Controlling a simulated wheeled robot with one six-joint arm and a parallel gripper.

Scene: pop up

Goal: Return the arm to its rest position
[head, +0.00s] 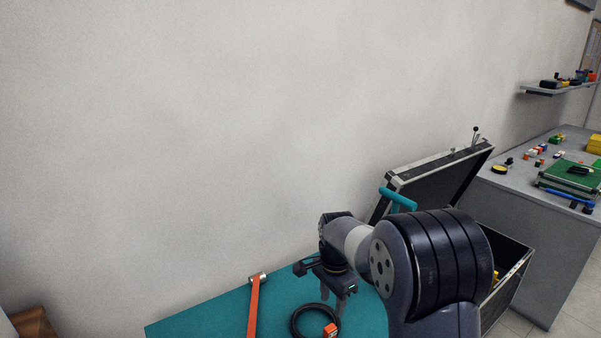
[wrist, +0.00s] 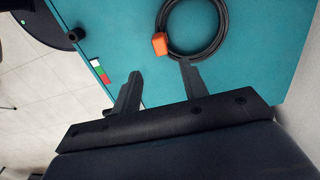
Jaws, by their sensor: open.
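My gripper (head: 339,294) is at the end of my bent arm, above the teal table (head: 200,322) in the head view. In the wrist view my gripper (wrist: 160,85) shows its two dark fingers spread apart with nothing between them. A coiled black cable (wrist: 172,38) with an orange block (wrist: 160,45) on it lies on the table just beyond the fingertips. The coil also shows in the head view (head: 295,325), below my gripper and partly hidden by it.
A grey bench (head: 520,192) with small parts is at the right. The wall fills the back; the air at left is clear.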

